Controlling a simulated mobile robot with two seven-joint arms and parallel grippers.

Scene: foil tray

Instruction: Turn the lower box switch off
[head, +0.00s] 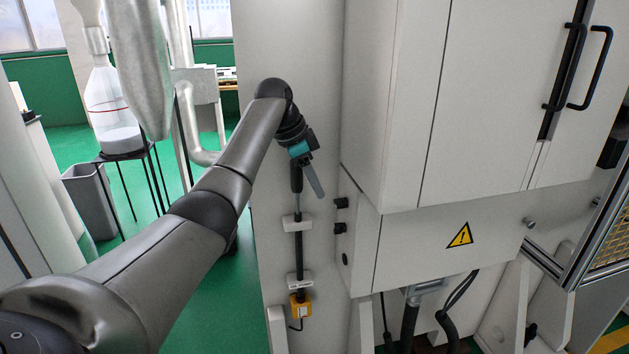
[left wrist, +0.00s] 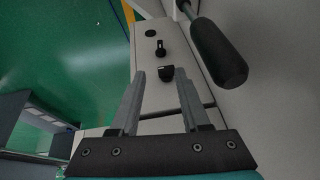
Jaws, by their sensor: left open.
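On the narrow left side of the lower box, under the tall cabinet, are an upper black switch (head: 341,203) and a lower black switch (head: 340,228). In the left wrist view the upper switch (left wrist: 166,72) shows between the fingertips, and the lower switch (left wrist: 160,48) shows beyond it, apart from the fingers. A flat round black part (head: 345,259) sits below both. My left gripper (head: 317,192) is open and empty, above and left of the switches; its two fingers (left wrist: 161,78) point towards the panel. I cannot read the switch positions. My right gripper is out of view.
A black-handled upright bar (head: 298,245) in white brackets runs down the wall beside the left gripper; its black grip (left wrist: 217,52) is close to the right finger. A yellow unit (head: 300,305) sits below it. The tall cabinet (head: 480,100) overhangs the lower box (head: 420,245).

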